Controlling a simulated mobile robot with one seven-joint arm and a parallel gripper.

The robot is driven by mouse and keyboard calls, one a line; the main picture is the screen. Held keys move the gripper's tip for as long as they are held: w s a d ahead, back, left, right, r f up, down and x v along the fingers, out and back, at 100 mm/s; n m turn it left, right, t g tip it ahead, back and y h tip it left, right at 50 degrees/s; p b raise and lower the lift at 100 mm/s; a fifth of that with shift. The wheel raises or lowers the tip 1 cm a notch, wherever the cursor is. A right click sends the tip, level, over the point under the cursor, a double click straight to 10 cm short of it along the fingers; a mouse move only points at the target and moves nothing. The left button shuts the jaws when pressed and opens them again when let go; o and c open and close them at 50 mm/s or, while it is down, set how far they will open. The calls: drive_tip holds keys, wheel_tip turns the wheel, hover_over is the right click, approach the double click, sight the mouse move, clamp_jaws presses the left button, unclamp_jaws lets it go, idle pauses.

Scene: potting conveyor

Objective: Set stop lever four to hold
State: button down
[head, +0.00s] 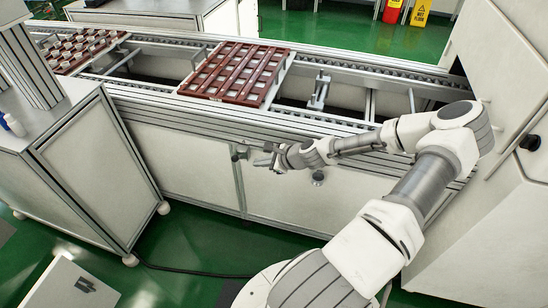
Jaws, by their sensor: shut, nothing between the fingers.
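My gripper (266,161) is shut and empty at the front side of the conveyor, pointing left. Just left of its fingertips is a small grey lever or knob (240,153) on the conveyor's front face; I cannot tell whether they touch. A second round grey knob (318,178) sits on the front panel below my wrist. No numbers are readable, so I cannot tell which one is stop lever four or how it is set. My forearm hides part of the conveyor's front rail.
A brown-red grid tray (222,94) lies on the conveyor (160,99), with an upright metal bracket (320,91) to its right. Another tray with pots (78,47) is at far left. A white cabinet (92,160) stands front left; a large white machine (500,215) is at right.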

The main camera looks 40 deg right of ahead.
drive_tip(key=p+v, duration=0.1)
drive_tip(key=v, duration=0.6)
drive_tip(key=shift+r, duration=0.15)
drive_tip(key=shift+s, duration=0.1)
